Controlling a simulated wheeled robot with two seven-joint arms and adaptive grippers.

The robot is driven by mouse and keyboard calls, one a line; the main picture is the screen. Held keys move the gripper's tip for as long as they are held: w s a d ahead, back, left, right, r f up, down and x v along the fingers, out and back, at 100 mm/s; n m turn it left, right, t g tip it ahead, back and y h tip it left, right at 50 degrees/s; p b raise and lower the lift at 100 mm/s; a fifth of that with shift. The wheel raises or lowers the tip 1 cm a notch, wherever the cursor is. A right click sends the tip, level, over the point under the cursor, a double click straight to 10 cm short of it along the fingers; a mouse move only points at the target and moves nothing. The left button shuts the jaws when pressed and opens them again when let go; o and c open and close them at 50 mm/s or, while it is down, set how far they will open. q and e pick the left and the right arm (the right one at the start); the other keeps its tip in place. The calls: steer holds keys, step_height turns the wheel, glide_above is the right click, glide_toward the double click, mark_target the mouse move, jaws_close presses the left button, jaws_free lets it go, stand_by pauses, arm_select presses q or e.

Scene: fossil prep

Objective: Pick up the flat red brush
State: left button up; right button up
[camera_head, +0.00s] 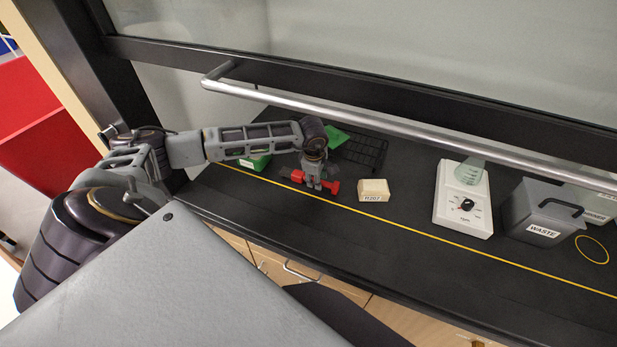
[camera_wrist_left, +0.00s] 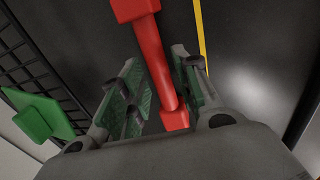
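The flat red brush (camera_head: 334,187) lies on the dark worktop near the yellow line, partly hidden by my left gripper (camera_head: 314,186). In the left wrist view, the red brush (camera_wrist_left: 153,52) runs lengthwise between the two fingers of my left gripper (camera_wrist_left: 160,85). The fingers are apart with green pads facing inward. A gap shows between the left finger and the brush; the right finger is closer to it, and I cannot tell whether it touches. My right gripper is in neither view.
A cream block (camera_head: 374,191) stands just right of the brush. A black rack (camera_head: 365,152) and a green piece (camera_head: 338,137) lie behind. A white stirrer (camera_head: 462,212) and grey waste bin (camera_head: 530,208) stand further right. A metal bar (camera_head: 400,124) crosses above the bench.

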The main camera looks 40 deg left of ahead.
arm_select(q)
steer(key=shift+w+f, duration=0.1)
steer(key=shift+f, duration=0.55)
steer(key=shift+c, duration=0.4)
jaws_close()
